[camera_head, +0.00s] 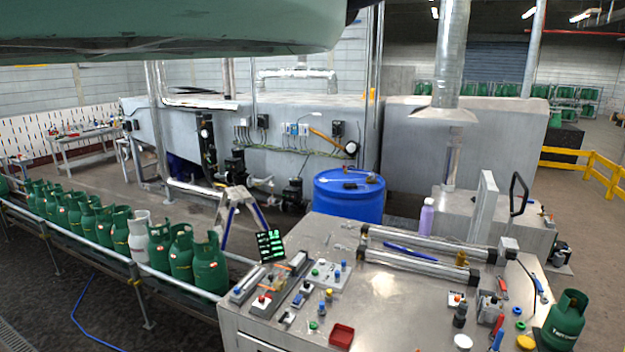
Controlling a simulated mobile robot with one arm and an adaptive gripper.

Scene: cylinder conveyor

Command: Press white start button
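A steel worktable (400,290) stands at the front right with several small control boxes on it. A grey box with a red button (262,299) sits near its left edge. To the right of that is a light panel (326,275) with small blue and green buttons. Another box with a red button (456,298) sits at the right. The buttons are too small for me to tell which one is the white start button. My gripper is not in view.
A large pale green shape (170,30) fills the upper left, close to the camera. Green gas cylinders (207,265) and a pale one (140,238) line the conveyor at left. A blue drum (348,200) stands behind the table. A green cylinder (565,318) is at lower right.

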